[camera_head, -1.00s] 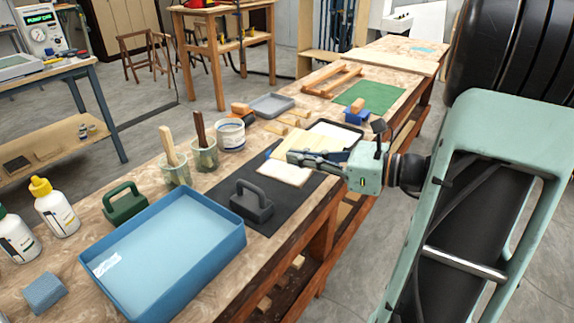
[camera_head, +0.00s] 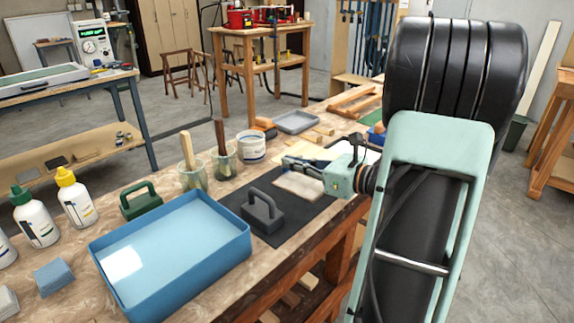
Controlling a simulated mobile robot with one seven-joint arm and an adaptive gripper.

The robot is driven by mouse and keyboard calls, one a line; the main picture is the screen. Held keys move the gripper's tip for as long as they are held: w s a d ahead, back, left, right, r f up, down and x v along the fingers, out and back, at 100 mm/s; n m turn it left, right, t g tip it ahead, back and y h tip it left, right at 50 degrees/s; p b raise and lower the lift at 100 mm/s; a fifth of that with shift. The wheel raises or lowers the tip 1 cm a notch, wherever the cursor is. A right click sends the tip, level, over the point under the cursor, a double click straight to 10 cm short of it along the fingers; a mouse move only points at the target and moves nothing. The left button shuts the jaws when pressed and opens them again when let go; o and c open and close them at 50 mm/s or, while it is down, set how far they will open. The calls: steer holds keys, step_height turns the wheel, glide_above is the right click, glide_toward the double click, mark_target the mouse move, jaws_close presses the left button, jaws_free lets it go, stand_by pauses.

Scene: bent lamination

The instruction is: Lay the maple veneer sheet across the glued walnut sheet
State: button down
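My gripper (camera_head: 289,163) reaches in from the right above the bench, its fingers pointing left over the far part of a black mat (camera_head: 294,222). At this size I cannot tell whether the fingers are open or shut, or hold anything. A pale flat sheet (camera_head: 297,186) lies on the mat just in front of the fingers, partly hidden by the gripper. A pale yellow sheet (camera_head: 313,152), which looks like the maple veneer, shows just behind the fingers. I cannot make out a dark walnut face or glue on either sheet.
A dark grey handled block (camera_head: 262,216) stands on the mat. A blue tray (camera_head: 180,258) fills the near bench, beside a green handled block (camera_head: 140,202) and glue bottles (camera_head: 76,203). Brush cups (camera_head: 193,172) and a white tub (camera_head: 251,147) stand left of the sheets.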

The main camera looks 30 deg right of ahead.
mark_target(292, 194)
steer(key=shift+f+b, duration=2.05)
steer(key=shift+f, duration=0.4)
steer(key=shift+f+b, duration=0.5)
steer(key=shift+f, duration=0.25)
steer(key=shift+f, duration=0.2)
steer(key=c, duration=1.6)
jaws_free()
steer(key=shift+r+p, duration=2.7)
steer(key=shift+r, duration=0.35)
